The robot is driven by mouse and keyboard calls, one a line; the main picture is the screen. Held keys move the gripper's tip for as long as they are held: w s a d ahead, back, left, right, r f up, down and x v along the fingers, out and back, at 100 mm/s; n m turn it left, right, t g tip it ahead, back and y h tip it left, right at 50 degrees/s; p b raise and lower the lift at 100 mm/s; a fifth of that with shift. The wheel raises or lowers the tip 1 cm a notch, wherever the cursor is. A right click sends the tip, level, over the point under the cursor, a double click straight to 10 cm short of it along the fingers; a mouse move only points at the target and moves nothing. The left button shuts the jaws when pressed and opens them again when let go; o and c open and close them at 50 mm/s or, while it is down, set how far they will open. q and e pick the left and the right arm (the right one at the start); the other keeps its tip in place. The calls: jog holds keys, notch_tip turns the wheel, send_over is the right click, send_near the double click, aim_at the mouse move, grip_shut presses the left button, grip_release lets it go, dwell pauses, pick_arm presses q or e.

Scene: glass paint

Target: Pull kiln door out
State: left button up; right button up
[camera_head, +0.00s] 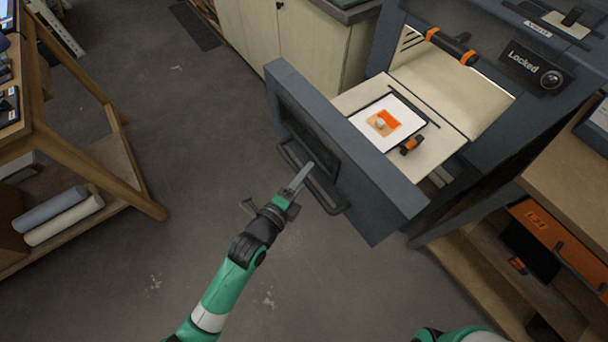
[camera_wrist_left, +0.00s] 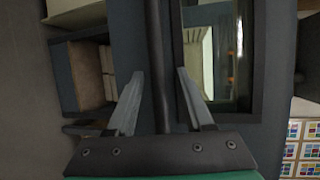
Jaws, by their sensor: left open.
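The dark blue-grey kiln door (camera_head: 385,190) stands drawn out from the kiln (camera_head: 480,75) like a drawer front, with a dark window in it. A dark bar handle (camera_head: 328,203) runs along its outer face. My left gripper (camera_head: 304,174) is at the handle, its jaws open. In the left wrist view, the handle bar (camera_wrist_left: 157,60) passes between the two spread fingers (camera_wrist_left: 165,100), with a gap on both sides. My right gripper is out of view; only a green part of that arm shows at the bottom edge.
Behind the door, a pale shelf (camera_head: 358,92) carries a white sheet (camera_head: 403,113) with an orange design. A wooden bench (camera_head: 100,150) stands at the left, wooden shelving (camera_head: 490,260) at the right. Grey floor (camera_head: 180,120) is clear in front of the door.

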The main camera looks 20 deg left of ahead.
pick_arm(q)
jog(key=shift+s, duration=0.1)
jog(key=shift+s, duration=0.3)
jog(key=p+v, duration=0.2)
jog(key=v, duration=0.9)
jog(key=shift+p, duration=0.4)
jog(key=shift+w+r, duration=0.1)
